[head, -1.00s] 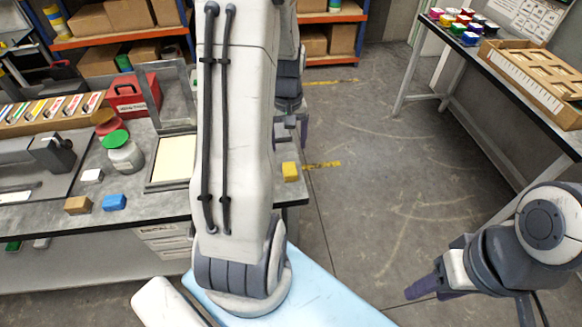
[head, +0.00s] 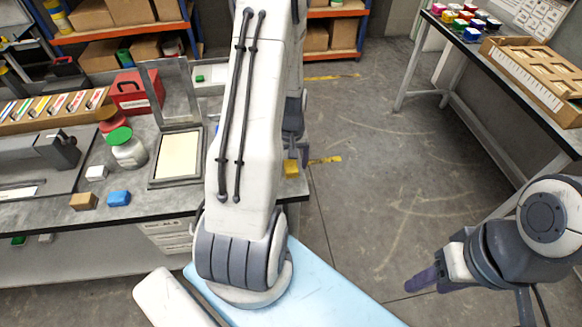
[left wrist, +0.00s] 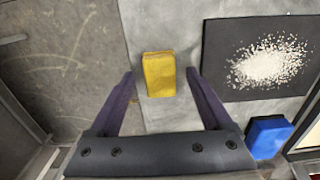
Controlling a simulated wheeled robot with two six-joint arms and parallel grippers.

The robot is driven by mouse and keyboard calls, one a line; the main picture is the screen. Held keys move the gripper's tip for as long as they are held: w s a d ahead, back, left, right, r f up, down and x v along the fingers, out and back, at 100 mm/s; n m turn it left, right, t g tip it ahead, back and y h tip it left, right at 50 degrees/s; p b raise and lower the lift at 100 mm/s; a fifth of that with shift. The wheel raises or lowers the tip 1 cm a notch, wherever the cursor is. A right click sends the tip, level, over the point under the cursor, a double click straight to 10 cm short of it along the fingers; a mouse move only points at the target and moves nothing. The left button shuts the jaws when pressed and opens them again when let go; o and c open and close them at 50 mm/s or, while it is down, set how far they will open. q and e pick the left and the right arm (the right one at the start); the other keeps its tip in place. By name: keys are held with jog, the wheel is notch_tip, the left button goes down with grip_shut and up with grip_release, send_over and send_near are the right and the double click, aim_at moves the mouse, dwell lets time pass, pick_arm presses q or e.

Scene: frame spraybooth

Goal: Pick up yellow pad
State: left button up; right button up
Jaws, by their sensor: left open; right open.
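The yellow pad (head: 290,169) lies near the right edge of the workbench in the head view, partly behind my left arm. In the left wrist view the yellow pad (left wrist: 159,75) lies on the grey bench top, just ahead of and between the fingertip lines. My left gripper (left wrist: 160,80) is open and empty, one finger to each side of the pad's near part in that view; I cannot tell its height above it. In the head view my left gripper (head: 299,155) is close to the pad. My right gripper (head: 422,281) hangs over the floor, open and empty.
In the left wrist view a dark plate (left wrist: 217,80) with white granules and a blue block (left wrist: 268,137) lie to the right of the pad. The head view shows a green-lidded jar (head: 127,150) and a framed screen (head: 178,157) on the bench. Floor right of the bench is clear.

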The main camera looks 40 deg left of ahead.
aim_at(294, 168)
pick_arm(q)
jog(key=shift+c, duration=0.3)
grip_shut()
jog(key=shift+r, duration=0.5)
jog(key=r, duration=0.2)
jog(key=d+r+b, duration=0.1)
jog(key=shift+r, duration=0.35)
jog(key=s+d+r+b, duration=0.2)
jog(key=d+r, duration=0.4)
jog(key=d, duration=0.4)
jog(key=shift+s+d+r, duration=0.2)
